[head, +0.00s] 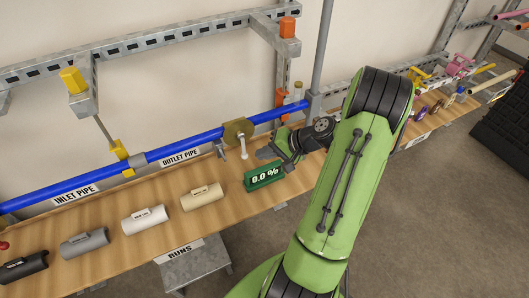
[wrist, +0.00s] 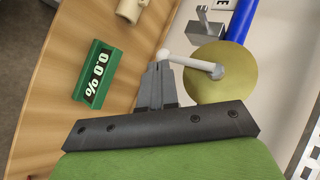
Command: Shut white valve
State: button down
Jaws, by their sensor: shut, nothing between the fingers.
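The white valve lever (head: 243,147) sticks out from a round brass body (head: 235,130) on the blue pipe. In the wrist view the white lever (wrist: 198,65) lies across the brass disc (wrist: 222,85), its knobbed end towards my fingers. My gripper (head: 266,153) is shut and empty, just right of the lever in the head view. In the wrist view its fingertips (wrist: 159,68) are close to the knob; I cannot tell if they touch. A green display (head: 265,177) reads 0.0 %; it also shows in the wrist view (wrist: 96,75).
The blue pipe (head: 60,194) runs along the wall above a wooden bench (head: 100,215). Several pipe pieces, such as a cream one (head: 202,197), lie on the bench left of the display. A grey post (head: 321,50) stands behind my arm. Bare bench lies between display and cream piece.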

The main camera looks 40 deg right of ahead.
jog(key=p+v, duration=0.1)
jog(key=v, duration=0.9)
jog(key=shift+s+d+f, duration=0.25)
jog(key=shift+s+d, duration=0.1)
